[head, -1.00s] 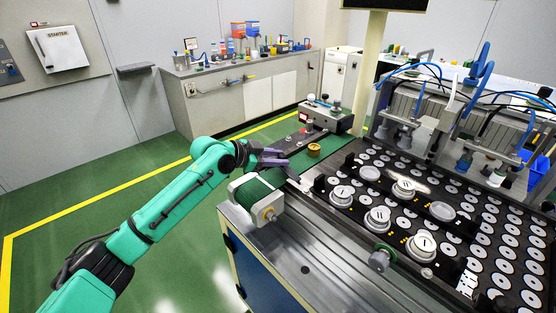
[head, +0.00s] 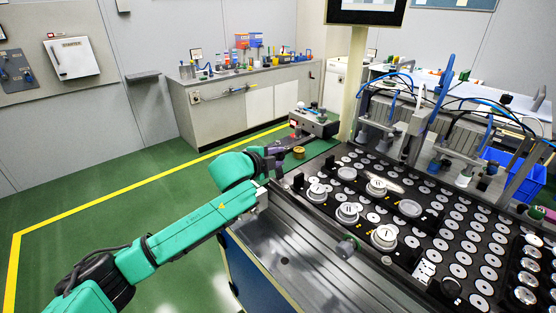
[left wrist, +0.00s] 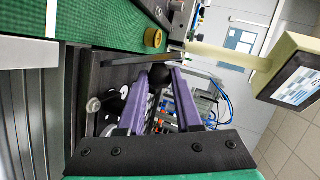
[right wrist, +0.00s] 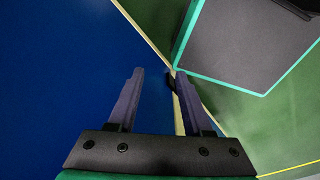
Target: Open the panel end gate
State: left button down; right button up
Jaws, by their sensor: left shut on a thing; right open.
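My left gripper (head: 282,149) is at the far left corner of the black panel (head: 330,215), which carries rows of white discs and several round speaker parts. In the left wrist view, the purple fingers of the left gripper (left wrist: 164,70) are shut on a black rounded knob (left wrist: 160,77). A grey bar (left wrist: 140,57) runs just beyond the fingertips; I take it for part of the panel end gate. How far the gate stands open cannot be told. My right gripper (right wrist: 158,98) is open and empty beside a blue surface; it is outside the head view.
A brass-coloured cylinder (head: 299,153) stands just past the left gripper. Fixtures with blue hoses (head: 440,100) stand behind the panel. Green floor is free at left.

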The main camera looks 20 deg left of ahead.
pick_arm(q)
jog(key=shift+s+d+m+t+b, duration=0.35)
jog(key=shift+d+m+t, duration=0.05)
jog(key=shift+d+m, duration=0.15)
jog(key=shift+s+d+f+m+t+y+b, duration=0.15)
jog(key=shift+s+d+m+t+y+b, duration=0.3)
jog(key=shift+d+m, duration=0.2)
jog(key=c, duration=0.6)
grip_release()
jog(key=shift+s+a, duration=0.1)
jog(key=shift+s, duration=0.25)
jog(key=b+v, duration=0.3)
jog(key=v, duration=1.1)
